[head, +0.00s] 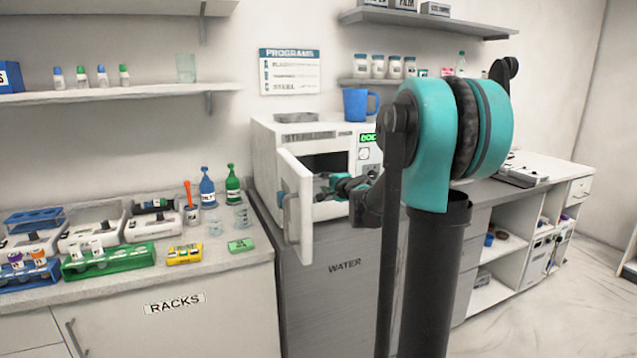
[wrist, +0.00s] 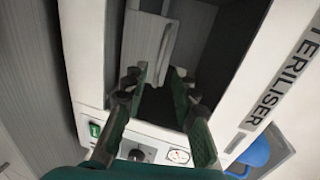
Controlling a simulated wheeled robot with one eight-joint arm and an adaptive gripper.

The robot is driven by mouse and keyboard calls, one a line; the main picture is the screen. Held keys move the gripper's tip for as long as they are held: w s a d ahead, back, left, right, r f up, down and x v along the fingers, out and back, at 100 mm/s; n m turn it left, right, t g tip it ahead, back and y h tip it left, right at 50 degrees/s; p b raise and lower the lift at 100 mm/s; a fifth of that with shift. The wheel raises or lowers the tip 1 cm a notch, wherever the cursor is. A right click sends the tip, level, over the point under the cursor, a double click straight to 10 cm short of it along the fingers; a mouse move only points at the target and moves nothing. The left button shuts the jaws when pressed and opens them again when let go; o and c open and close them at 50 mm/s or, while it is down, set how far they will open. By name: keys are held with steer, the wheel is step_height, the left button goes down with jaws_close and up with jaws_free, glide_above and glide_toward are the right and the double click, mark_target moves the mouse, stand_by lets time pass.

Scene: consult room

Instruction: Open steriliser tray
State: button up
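The white steriliser (head: 365,155) stands on the grey counter with its door (head: 298,205) swung open to the left. My gripper (head: 335,185) is at the chamber opening in the head view, partly covered by my own arm. In the wrist view my gripper (wrist: 158,82) is open, its two green fingers apart with nothing between them, pointing into the dark chamber (wrist: 165,108). A pale panel with a bar along it (wrist: 150,42) shows beyond the fingertips; I cannot tell if it is the tray. The tray is not clearly seen in the head view.
A blue mug (head: 356,105) and a shallow metal tray (head: 296,117) stand on top of the steriliser. Racks and bottles (head: 207,190) fill the counter on the left. The open door stands close to the left of my gripper. Shelves hang above.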

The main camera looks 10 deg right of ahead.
steer(key=shift+x, duration=3)
steer(key=shift+c, duration=0.3)
jaws_close()
